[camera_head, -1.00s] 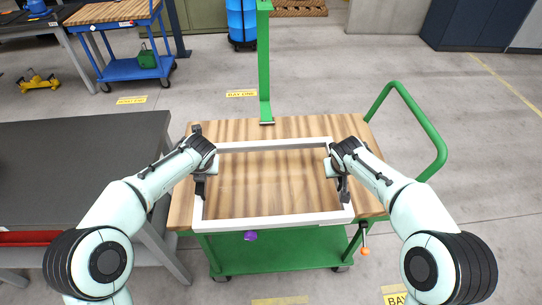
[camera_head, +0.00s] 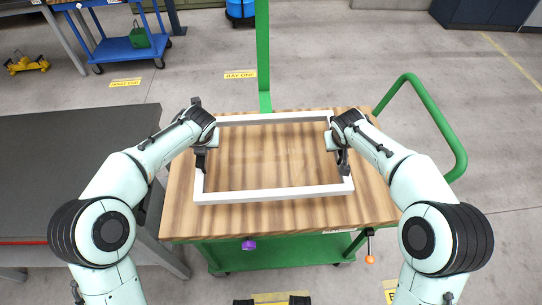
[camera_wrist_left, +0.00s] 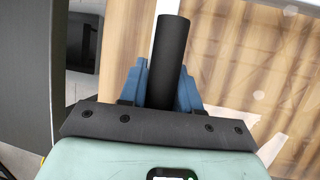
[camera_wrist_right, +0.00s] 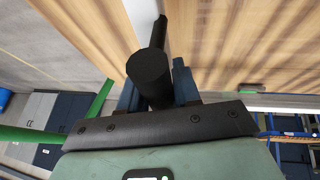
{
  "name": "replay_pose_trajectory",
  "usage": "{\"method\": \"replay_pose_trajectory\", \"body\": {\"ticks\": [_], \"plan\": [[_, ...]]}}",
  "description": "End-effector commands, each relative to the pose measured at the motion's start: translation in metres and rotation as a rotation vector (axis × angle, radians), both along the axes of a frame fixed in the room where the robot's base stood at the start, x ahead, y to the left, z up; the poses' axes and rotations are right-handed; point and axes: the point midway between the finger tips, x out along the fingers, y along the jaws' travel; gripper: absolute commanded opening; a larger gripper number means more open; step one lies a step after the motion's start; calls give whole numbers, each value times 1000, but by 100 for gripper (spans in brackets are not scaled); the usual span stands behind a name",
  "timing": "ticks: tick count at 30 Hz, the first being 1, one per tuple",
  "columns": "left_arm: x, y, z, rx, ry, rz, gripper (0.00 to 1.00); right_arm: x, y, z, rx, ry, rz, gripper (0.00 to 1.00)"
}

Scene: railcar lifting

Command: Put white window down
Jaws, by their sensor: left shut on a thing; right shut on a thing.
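The white window (camera_head: 275,194) is a rectangular white frame with a clear pane. In the head view it is over the wooden top of the green cart (camera_head: 290,215), whose boards show through the pane. In the wrist views, dark cylinders hide much of the left fingers (camera_wrist_left: 162,85) and right fingers (camera_wrist_right: 158,85). I cannot tell whether the window touches the cart top or is slightly above it.
A green post (camera_head: 263,60) rises behind the cart, and a green handle (camera_head: 440,120) curves out at its right. A dark table (camera_head: 70,165) stands close at the left. A blue cart (camera_head: 120,45) is farther back. Bare cart top shows in front of the window.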

Motion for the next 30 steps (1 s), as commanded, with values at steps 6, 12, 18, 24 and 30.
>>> {"method": "replay_pose_trajectory", "body": {"ticks": [6,12,18,24,30], "plan": [[1,-3,4,-4,-10,-4,0,2,3,4,5,-10,4,0],[1,-3,4,-4,-10,-4,0,2,3,4,5,-10,4,0],[1,-3,3,-5,-9,-4,0,2,3,3,4,-10,4,0],[1,-3,-1,-5,-9,-4,0,2,3,-1,4,-9,4,0],[1,-3,-9,-4,-8,-4,0,2,3,-10,4,-8,4,0]]}}
